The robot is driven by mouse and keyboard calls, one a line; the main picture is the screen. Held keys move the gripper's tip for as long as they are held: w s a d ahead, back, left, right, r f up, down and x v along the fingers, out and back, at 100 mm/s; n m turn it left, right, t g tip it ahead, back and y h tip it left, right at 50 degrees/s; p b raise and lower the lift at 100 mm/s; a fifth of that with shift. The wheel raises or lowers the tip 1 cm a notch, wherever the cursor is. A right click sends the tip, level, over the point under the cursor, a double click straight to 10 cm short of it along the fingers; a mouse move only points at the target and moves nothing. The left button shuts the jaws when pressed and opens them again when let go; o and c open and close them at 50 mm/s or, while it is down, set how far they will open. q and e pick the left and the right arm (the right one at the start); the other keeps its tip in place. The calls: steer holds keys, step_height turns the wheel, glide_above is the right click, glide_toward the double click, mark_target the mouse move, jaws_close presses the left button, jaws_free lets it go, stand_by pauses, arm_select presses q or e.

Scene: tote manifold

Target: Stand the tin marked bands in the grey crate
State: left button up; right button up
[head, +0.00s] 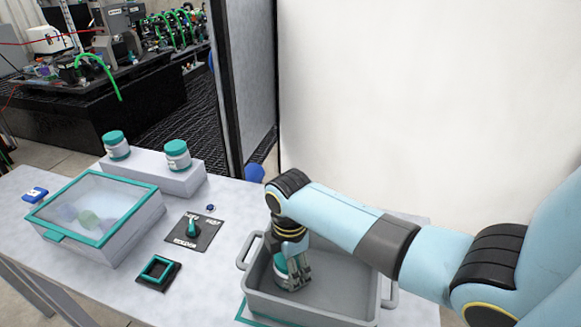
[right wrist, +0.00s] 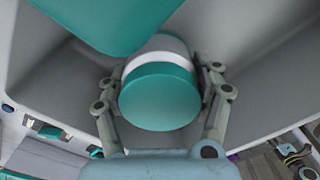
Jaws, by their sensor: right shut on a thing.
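The grey crate (head: 330,300) stands at the front right of the table. My right gripper (head: 292,280) reaches down inside it, near its left side. It is shut on a tin with a teal lid (head: 281,268), which is partly hidden by the fingers. In the right wrist view the tin's round teal lid (right wrist: 160,98) sits between the two fingers, with a white and grey body behind it. No label can be read, and I cannot tell whether the tin touches the crate floor. My left gripper is not in view.
Two teal-lidded jars (head: 116,146) (head: 177,155) stand on a grey riser (head: 160,178) at the back. A clear-lidded teal-framed box (head: 95,210), a dial plate (head: 192,232) and a square teal frame (head: 157,270) lie left of the crate. The crate's right part looks empty.

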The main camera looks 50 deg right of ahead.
steer(key=shift+f, duration=0.25)
steer(key=shift+f, duration=0.15)
steer(key=o, duration=1.2)
steer(key=shift+o, duration=0.2)
step_height(320, 180, up, 12)
steer(key=shift+r+p, duration=0.2)
steer(key=shift+p, duration=0.3)
